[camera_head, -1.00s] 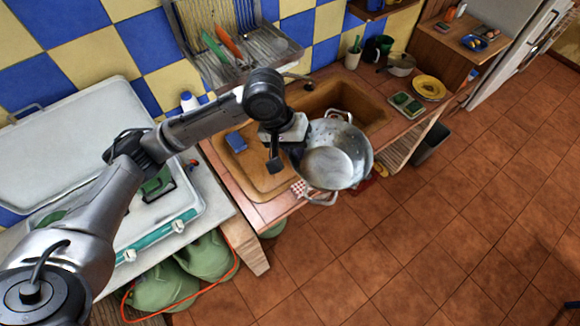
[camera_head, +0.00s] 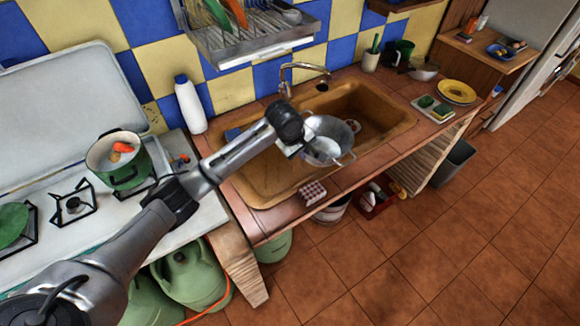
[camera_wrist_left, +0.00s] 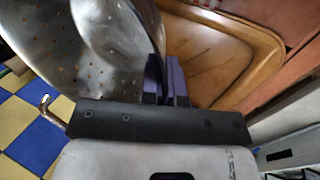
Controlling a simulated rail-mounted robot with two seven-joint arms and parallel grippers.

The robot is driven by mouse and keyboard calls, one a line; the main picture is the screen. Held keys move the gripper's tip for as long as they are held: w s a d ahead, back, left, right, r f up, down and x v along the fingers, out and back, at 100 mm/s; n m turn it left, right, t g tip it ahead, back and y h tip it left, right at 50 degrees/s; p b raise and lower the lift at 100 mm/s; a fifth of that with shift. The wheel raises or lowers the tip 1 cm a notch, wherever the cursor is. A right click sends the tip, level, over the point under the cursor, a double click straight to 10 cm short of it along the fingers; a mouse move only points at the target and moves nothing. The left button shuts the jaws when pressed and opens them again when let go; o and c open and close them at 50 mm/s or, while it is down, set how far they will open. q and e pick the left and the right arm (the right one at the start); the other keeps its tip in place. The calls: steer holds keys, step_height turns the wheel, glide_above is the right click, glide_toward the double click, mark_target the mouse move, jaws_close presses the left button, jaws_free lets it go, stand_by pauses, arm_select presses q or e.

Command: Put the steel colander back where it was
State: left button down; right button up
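The steel colander (camera_head: 335,127) is in the grip of my left gripper (camera_head: 300,148), above the front part of the brown sink (camera_head: 392,127). In the left wrist view the perforated colander wall (camera_wrist_left: 85,60) fills the upper left, and the two dark fingers (camera_wrist_left: 166,80) are close together at its edge. The exact contact at the rim is partly hidden. I cannot tell from these views whether the colander touches the sink. My right gripper is not in view.
A dish rack (camera_head: 255,38) hangs on the tiled wall above the sink. A faucet (camera_head: 300,68) and a white bottle (camera_head: 190,106) stand behind it. A green pot (camera_head: 130,172) sits on the stove at left. A sponge tray (camera_head: 434,108) and yellow plates (camera_head: 456,91) lie right of the sink.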

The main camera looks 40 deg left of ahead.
arm_select(q)
steer(key=shift+s+a+f+b, duration=0.1)
steer(key=shift+a+f+b, duration=1.4)
steer(key=shift+a+f, duration=4.45)
steer(key=shift+r, duration=0.1)
steer(key=c, duration=1.8)
jaws_free()
steer(key=shift+f, duration=0.2)
steer(key=o, duration=0.4)
steer(key=shift+o, duration=0.2)
steer(key=p+v, duration=0.2)
steer(key=v, duration=1)
steer(key=shift+r, duration=0.15)
